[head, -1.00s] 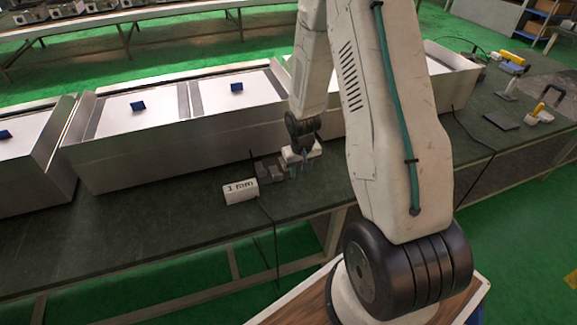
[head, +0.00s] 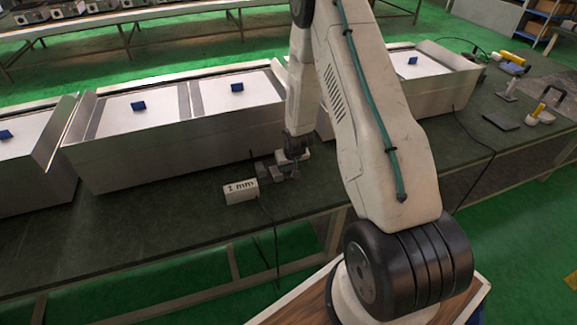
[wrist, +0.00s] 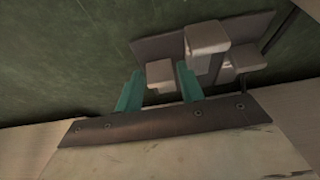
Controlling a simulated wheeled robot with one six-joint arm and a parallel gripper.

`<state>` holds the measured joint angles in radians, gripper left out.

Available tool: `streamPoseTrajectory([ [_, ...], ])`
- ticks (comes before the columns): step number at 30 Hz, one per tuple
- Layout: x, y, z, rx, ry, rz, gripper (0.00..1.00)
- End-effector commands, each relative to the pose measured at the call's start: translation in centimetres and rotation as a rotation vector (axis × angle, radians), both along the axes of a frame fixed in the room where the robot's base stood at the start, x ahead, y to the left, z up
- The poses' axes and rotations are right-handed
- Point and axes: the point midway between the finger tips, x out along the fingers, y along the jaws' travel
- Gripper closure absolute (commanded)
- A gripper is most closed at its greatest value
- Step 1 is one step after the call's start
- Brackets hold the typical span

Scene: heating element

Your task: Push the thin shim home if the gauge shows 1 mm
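The gauge display (head: 240,190) is a pale box on the dark bench, and it reads 1 mm. Behind and right of it is a small grey fixture (head: 266,173) with blocks. In the wrist view the fixture shows as a grey plate (wrist: 158,45) with several pale blocks, including a tall block (wrist: 206,42) and a small block (wrist: 160,75). My gripper (wrist: 159,80) has two teal fingers standing apart, with the small block between or just beyond them; I cannot tell if they touch it. In the head view my gripper (head: 295,158) is low over the fixture's right side. I cannot make out the thin shim.
Long metal heater housings (head: 180,150) with blue-handled lids stand along the back of the bench. A dark cable runs down the front edge near the gauge. A dark plate (head: 501,121) and tools lie at the far right. The bench left of the gauge is clear.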

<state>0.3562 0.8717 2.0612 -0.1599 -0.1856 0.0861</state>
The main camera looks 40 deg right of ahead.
Motion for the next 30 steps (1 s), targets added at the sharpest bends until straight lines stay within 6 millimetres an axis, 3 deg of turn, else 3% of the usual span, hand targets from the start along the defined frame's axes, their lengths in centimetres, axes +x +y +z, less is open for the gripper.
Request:
streamPoseTrajectory([
  [8,0.09,-0.03,-0.21,0.000,0.000,0.000,0.62],
  [12,0.08,-0.02,-0.20,0.000,0.000,-0.001,0.98],
  [13,0.08,-0.02,-0.19,0.000,0.000,-0.001,1.00],
  [23,0.36,-0.12,-0.18,0.000,0.000,-0.001,1.00],
  [24,0.36,-0.14,-0.18,0.000,0.000,-0.001,0.69],
  [25,0.36,-0.15,-0.18,0.000,0.000,-0.001,0.62],
  [30,0.34,-0.20,-0.18,0.000,0.000,-0.001,0.62],
])
